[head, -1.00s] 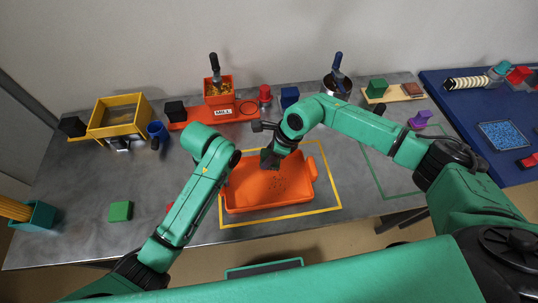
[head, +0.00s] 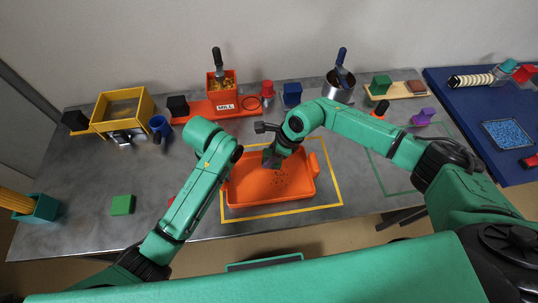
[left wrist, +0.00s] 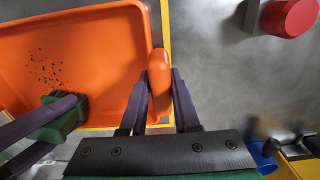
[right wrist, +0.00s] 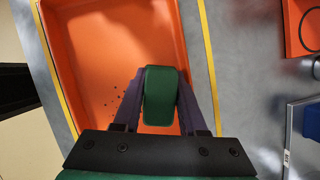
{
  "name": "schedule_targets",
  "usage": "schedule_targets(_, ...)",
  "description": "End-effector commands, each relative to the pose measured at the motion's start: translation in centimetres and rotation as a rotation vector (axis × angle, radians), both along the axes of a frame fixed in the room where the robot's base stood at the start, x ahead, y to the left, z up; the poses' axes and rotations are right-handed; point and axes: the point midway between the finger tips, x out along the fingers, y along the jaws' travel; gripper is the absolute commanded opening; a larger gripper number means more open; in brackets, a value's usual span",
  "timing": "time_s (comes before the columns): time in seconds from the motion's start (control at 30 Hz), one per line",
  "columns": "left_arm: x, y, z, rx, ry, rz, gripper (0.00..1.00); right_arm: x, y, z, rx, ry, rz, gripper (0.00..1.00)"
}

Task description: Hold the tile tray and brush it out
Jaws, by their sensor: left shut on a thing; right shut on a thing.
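The orange tile tray (head: 240,199) lies on the table inside a yellow outline, with dark specks on its floor. My left gripper (left wrist: 161,78) is shut on the orange handle at the tray's end in the left wrist view; in the head view my left arm hides this grip. My right gripper (right wrist: 159,80) is shut on the green handle of the brush (right wrist: 160,98). In the left wrist view the brush (left wrist: 68,122) shows dark bristles beside the specks; contact with the floor is unclear.
Behind the tray stand an orange mill (head: 221,85), a red knob-topped piece (head: 267,88) and a metal pot (head: 339,90). A yellow bin (head: 123,108) and a green block (head: 122,205) are to the left. Bare table lies right of the tray.

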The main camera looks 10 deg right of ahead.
Motion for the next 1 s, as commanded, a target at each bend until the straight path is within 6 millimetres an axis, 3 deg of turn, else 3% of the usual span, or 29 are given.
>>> schedule_targets(0.37,0.0,0.0,0.0,0.002,0.001,0.0,0.0,-0.1,0.0,-0.6,0.001,-0.001,0.001,0.0)
schedule_targets(1.0,0.0,0.0,0.0,0.002,0.001,0.0,0.0,-5.4,0.0,-0.8,0.0,0.001,0.001,0.0)
